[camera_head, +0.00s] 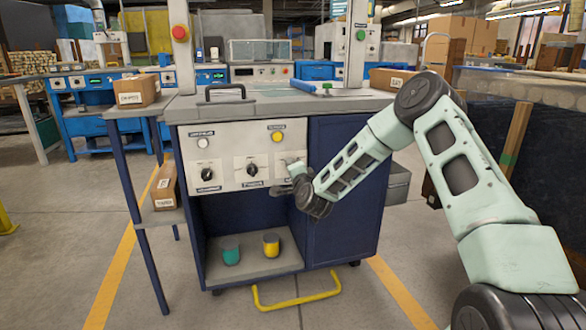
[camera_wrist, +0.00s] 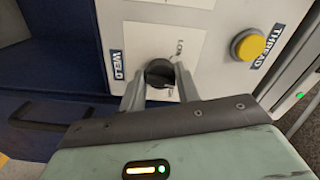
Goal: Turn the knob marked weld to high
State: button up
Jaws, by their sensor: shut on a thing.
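The weld knob (camera_wrist: 157,72) is a round black knob on a pale panel in the wrist view, beside a dark label reading WELD (camera_wrist: 117,65). My gripper (camera_wrist: 160,80) has one finger on each side of the knob and is shut on it. In the head view my gripper (camera_head: 290,184) is at the right end of the panel (camera_head: 228,150) and hides the knob. The knob's pointer direction cannot be told.
Two other black knobs, left (camera_head: 206,173) and middle (camera_head: 252,170), sit on the same panel. A yellow button (camera_wrist: 249,45) marked THREAD is near the knob. Below, an open shelf (camera_head: 255,267) holds a teal cup and a yellow cup. A yellow floor-level bar (camera_head: 297,303) juts out in front.

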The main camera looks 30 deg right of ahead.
jog(key=m+p, duration=0.1)
jog(key=m, duration=0.9)
jog(key=shift+r+p, duration=0.1)
jog(key=shift+p, duration=0.3)
jog(key=shift+m, duration=0.4)
jog(key=o, duration=1)
jog(key=p+v, duration=0.4)
jog(key=v, duration=1.3)
jog(key=shift+s+r, duration=0.1)
jog(key=shift+s, duration=0.15)
